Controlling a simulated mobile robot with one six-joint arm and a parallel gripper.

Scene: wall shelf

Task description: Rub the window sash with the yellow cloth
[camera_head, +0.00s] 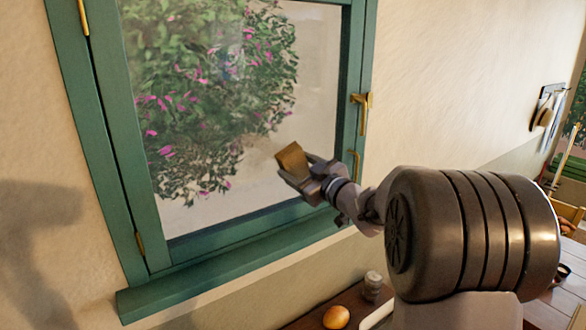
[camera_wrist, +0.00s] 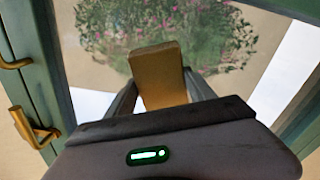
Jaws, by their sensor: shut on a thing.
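The window sash (camera_head: 117,147) is a green frame around a glass pane, shut in the wall, with pink-flowered greenery behind the glass. It also shows in the wrist view (camera_wrist: 55,75). My gripper (camera_head: 296,174) is shut on the yellow cloth (camera_head: 292,159), a brownish-yellow folded block. In the wrist view the cloth (camera_wrist: 160,72) stands out between both fingers. The cloth is in front of the lower right part of the glass. I cannot tell whether it touches the pane.
Brass handles (camera_head: 361,100) stick out at the sash's right side. A green sill (camera_head: 230,271) runs below. Beneath it, a table holds a round orange fruit (camera_head: 336,317) and a small jar (camera_head: 373,286). Utensils hang on the wall (camera_head: 545,107) at right.

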